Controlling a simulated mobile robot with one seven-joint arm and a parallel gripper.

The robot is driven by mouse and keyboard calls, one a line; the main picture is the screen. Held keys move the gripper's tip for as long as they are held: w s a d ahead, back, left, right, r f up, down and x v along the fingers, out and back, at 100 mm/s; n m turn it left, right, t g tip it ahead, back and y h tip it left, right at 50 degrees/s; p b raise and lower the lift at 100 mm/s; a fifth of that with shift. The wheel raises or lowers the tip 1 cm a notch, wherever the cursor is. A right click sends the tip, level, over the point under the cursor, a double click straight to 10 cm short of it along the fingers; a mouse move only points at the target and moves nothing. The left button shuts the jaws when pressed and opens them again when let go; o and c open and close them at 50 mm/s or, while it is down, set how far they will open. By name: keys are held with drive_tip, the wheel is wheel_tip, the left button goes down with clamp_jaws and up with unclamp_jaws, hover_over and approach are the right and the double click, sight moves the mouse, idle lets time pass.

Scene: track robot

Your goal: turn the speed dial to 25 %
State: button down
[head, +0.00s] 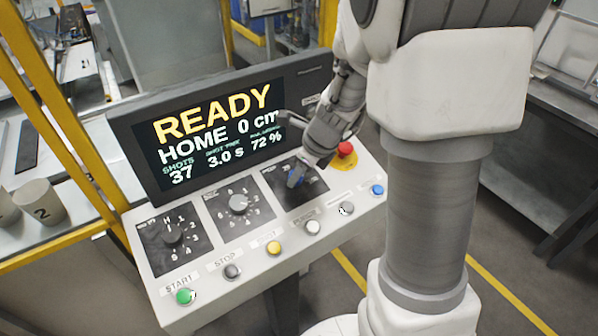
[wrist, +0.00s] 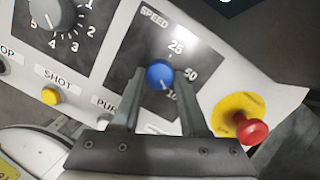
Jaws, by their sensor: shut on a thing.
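The speed dial (wrist: 160,73) is a blue round knob on a black plate marked SPEED, with 25 above right of it, 50 to its right and a partly covered number below right. A small white mark shows on the knob's lower right edge, towards that covered number. My gripper (wrist: 161,80) is shut on the dial, one finger on each side. In the head view the dial (head: 296,178) is partly hidden by my gripper (head: 302,170), which reaches down from the upper right.
A red mushroom button (wrist: 252,131) on a yellow disc stands close to the right finger. Two grey dials (head: 172,233) (head: 239,203) sit left of the speed dial. A row of push buttons (head: 273,248) runs along the front. The screen (head: 215,135) reads READY and 72 %.

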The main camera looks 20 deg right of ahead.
drive_tip(key=shift+n, duration=0.3)
drive_tip(key=n+g, duration=0.1)
drive_tip(key=n, duration=0.4)
drive_tip(key=shift+w+n, duration=0.15)
drive_tip(key=shift+n, duration=0.15)
drive_tip(key=n+g+b, duration=0.1)
drive_tip(key=n, duration=0.4)
drive_tip(key=shift+w, duration=0.1)
drive_tip(key=n, duration=0.3)
drive_tip(key=n+b, duration=0.1)
drive_tip(key=n, duration=0.2)
drive_tip(key=shift+a+n+g+h, duration=0.1)
drive_tip(key=shift+n+g+h, duration=0.2)
drive_tip(key=shift+n+h, duration=0.1)
drive_tip(key=n+b, duration=0.1)
drive_tip(key=n, duration=0.4)
drive_tip(key=shift+w+a+r+h, duration=0.1)
drive_tip(key=shift+h, duration=0.3)
drive_tip(key=shift+n, duration=0.4)
drive_tip(key=shift+c, duration=2.2)
unclamp_jaws()
drive_tip(key=shift+r, duration=0.1)
